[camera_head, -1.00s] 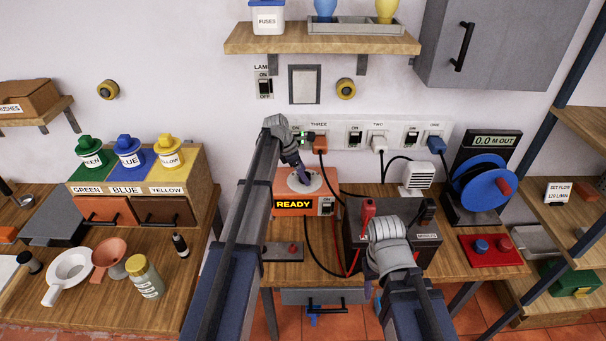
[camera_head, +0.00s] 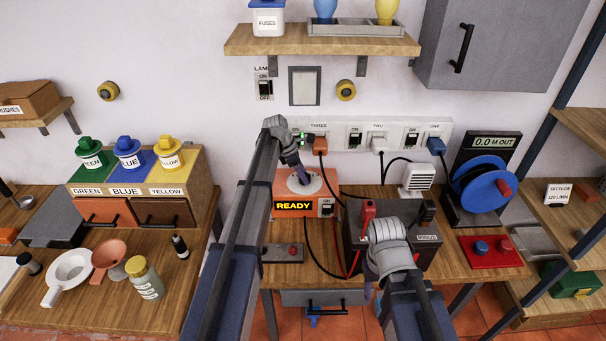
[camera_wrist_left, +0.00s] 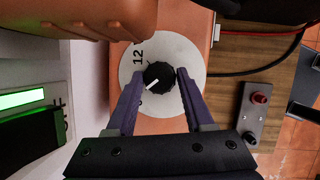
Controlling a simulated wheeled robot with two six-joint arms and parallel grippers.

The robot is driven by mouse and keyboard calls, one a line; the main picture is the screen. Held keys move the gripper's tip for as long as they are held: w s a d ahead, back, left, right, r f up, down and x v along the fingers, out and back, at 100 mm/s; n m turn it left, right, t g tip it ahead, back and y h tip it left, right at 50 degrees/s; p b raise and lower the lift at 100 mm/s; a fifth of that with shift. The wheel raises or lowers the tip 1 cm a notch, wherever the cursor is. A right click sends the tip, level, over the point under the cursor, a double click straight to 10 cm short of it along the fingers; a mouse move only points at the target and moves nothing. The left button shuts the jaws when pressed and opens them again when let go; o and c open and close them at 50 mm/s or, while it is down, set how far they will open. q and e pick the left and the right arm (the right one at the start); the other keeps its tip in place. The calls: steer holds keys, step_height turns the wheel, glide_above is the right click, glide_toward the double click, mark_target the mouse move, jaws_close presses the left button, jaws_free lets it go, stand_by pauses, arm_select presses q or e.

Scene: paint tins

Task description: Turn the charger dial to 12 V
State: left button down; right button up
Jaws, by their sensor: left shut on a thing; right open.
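The orange charger (camera_head: 283,213) stands on the middle bench, with a lit READY display (camera_head: 293,206) and a switch at its front. Its round pale dial plate (camera_head: 313,187) is on top. In the left wrist view, the dial's black knob (camera_wrist_left: 159,76) has a white pointer aimed to the lower left, between the 12 mark (camera_wrist_left: 138,57) and a lower mark partly hidden by a finger. My left gripper (camera_head: 303,180) is shut on the knob; its purple fingers (camera_wrist_left: 160,78) flank it. My right gripper (camera_head: 372,297) is low in front of the bench, largely hidden by its wrist, open.
A dark battery box (camera_head: 425,240) with a red lever stands right of the charger. Cables run behind and beside it from the socket strip (camera_head: 338,136). A small grey box with a red button (camera_head: 284,253) lies in front. A blue reel (camera_head: 487,190) is further right.

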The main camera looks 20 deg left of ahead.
arm_select(q)
steer(key=shift+w+m+g+h, duration=0.15)
steer(key=shift+m+g, duration=0.35)
steer(key=shift+m, duration=0.75)
steer(key=shift+w+m+g+h, duration=0.15)
steer(key=shift+m+g, duration=0.35)
steer(key=shift+m, duration=0.75)
steer(key=shift+s+a+m, duration=0.1)
steer(key=shift+s+m, duration=0.05)
steer(key=shift+m, duration=0.15)
steer(key=shift+c, duration=1.4)
jaws_free()
steer(key=p+v, duration=0.7)
steer(key=v, duration=0.1)
steer(key=shift+f, duration=0.1)
